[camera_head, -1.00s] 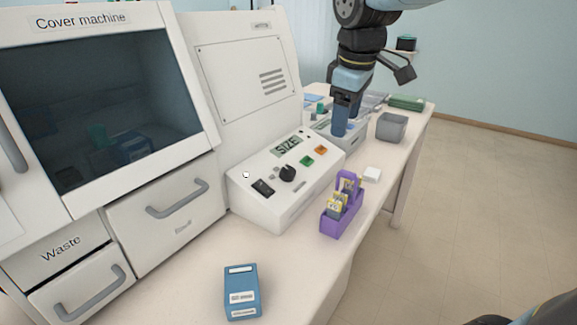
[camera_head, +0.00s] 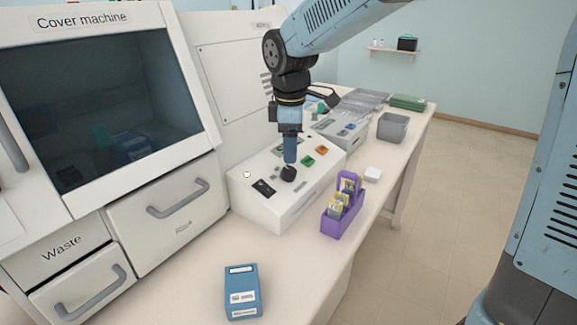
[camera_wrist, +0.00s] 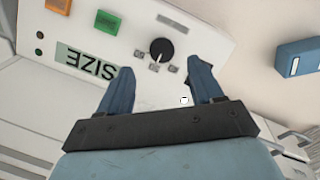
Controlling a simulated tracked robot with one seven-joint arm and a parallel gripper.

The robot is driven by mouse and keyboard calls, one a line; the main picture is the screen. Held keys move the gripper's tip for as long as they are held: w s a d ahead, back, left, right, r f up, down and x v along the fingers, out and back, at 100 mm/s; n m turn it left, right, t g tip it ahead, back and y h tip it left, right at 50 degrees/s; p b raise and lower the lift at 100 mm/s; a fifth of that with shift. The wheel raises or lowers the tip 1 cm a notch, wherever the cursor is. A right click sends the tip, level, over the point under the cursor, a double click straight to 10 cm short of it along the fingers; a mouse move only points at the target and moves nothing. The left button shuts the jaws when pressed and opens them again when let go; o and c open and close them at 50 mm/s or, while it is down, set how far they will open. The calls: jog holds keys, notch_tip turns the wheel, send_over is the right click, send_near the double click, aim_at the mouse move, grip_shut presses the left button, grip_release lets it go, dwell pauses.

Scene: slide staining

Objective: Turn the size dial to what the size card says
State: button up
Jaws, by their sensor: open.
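The size dial is a round black knob (camera_head: 288,173) on the sloped top of the white control box (camera_head: 318,188). It also shows in the wrist view (camera_wrist: 161,50), beyond and between my fingertips, with small grey marks beside it. My gripper (camera_head: 290,160) points down just over the dial, and its open fingers (camera_wrist: 160,68) show in the wrist view with nothing between them. The display reading SIZE (camera_wrist: 92,66) is in the wrist view. In the head view my gripper partly hides the display. I cannot make out a size card.
Green (camera_head: 308,161) and orange (camera_head: 321,150) buttons and a black switch (camera_head: 263,187) are close to the dial. A purple rack (camera_head: 341,212) holding slides stands to the right. A blue box (camera_head: 242,292) stands in front. Bench space between them is clear.

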aim_at(290, 169)
jog(key=f, duration=0.6)
jog(key=shift+w+f, duration=0.3)
jog(key=shift+w, duration=0.1)
jog(key=c, duration=1)
